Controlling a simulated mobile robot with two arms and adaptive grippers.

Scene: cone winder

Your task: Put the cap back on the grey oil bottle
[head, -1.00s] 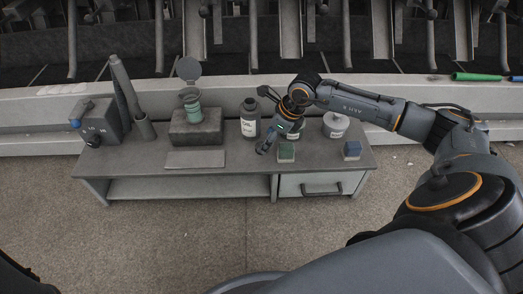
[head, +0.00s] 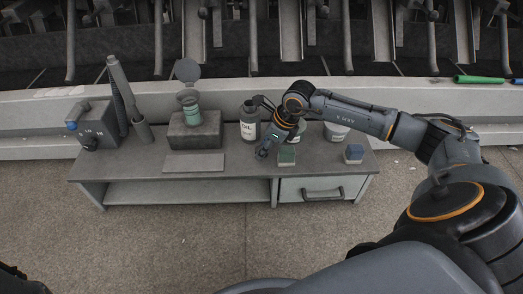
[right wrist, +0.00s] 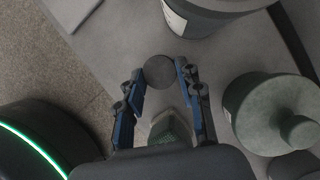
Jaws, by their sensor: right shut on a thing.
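The grey oil bottle (head: 249,130), with a white label reading OIL, stands upright on the bench. It also shows, cut off, at the top of the right wrist view (right wrist: 215,14). My right gripper (head: 262,152) is low in front and to the right of the bottle, apart from it. In the right wrist view its blue-sided fingers (right wrist: 160,76) are shut on a dark round cap (right wrist: 158,70) at the fingertips. In the head view the cap cannot be made out clearly. The left gripper is not in view.
A green-topped block (head: 286,156) is beside the gripper, and a blue block (head: 353,153) is farther right. A lidded jar (right wrist: 265,112) stands close by. A white pot (head: 336,133) is partly behind my forearm. Left are a stone block (head: 194,135) and grey box (head: 95,125).

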